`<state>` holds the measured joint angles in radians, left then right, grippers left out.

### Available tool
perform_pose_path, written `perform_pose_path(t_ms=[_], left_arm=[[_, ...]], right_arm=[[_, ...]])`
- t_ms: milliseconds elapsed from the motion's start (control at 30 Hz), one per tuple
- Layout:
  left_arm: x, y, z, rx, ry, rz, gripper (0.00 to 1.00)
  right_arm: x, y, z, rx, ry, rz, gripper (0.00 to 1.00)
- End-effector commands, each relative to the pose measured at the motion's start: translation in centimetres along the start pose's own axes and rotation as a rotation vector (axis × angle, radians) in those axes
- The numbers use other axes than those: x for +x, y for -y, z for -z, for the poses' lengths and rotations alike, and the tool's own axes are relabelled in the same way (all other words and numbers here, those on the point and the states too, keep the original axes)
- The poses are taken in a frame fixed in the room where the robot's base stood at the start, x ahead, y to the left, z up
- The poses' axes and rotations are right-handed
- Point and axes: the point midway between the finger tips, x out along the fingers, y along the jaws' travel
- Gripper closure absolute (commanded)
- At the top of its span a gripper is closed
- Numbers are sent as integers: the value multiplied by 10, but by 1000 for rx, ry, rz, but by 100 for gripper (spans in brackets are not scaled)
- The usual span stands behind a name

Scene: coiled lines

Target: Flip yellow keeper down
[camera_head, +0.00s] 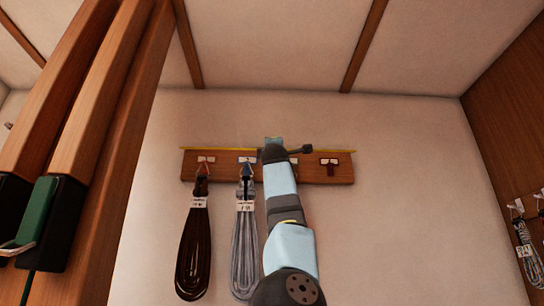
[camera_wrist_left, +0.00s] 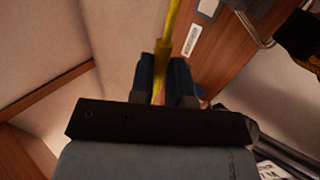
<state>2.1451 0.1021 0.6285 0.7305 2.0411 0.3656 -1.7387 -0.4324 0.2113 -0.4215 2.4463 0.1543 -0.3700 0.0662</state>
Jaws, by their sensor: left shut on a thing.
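The yellow keeper (camera_head: 220,149) is a thin bar along the top edge of a wooden hook board (camera_head: 342,172) on the wall. It also shows in the left wrist view as a yellow rod (camera_wrist_left: 172,22) running between the fingers. My left gripper (camera_wrist_left: 163,68) is shut on it. In the head view my arm rises in front of the board, with the gripper (camera_head: 273,141) at the board's top edge, hiding the middle of the keeper and board.
A black coil (camera_head: 193,245) and a grey coil (camera_head: 244,245) hang below the board, the grey one close beside my arm. Wooden posts (camera_head: 110,120) stand at the near left. More coils (camera_head: 526,245) hang on the right wall. The wall between is clear.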

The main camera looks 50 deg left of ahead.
Motion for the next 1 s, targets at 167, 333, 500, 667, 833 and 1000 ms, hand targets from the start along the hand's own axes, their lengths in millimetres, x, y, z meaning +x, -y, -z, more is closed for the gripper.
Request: perform_pose_path(t_ms=[167,333,500,667,833,1000], left_arm=[[-3,20,-2,5,3,-114,100],[-1,28,-2,7,4,-210,100],[1,33,-2,2,4,-238,100],[2,37,-2,2,4,-237,100],[3,39,-2,2,3,-236,100],[3,40,-3,1,4,-236,100]], right_arm=[[0,-5,-32,1,90,9,59],[-1,-6,-42,2,136,15,59],[-1,-6,-46,0,153,18,59],[0,-8,-45,-15,144,18,59],[1,-8,-45,-21,141,17,59],[1,-9,-45,-23,140,17,59]])
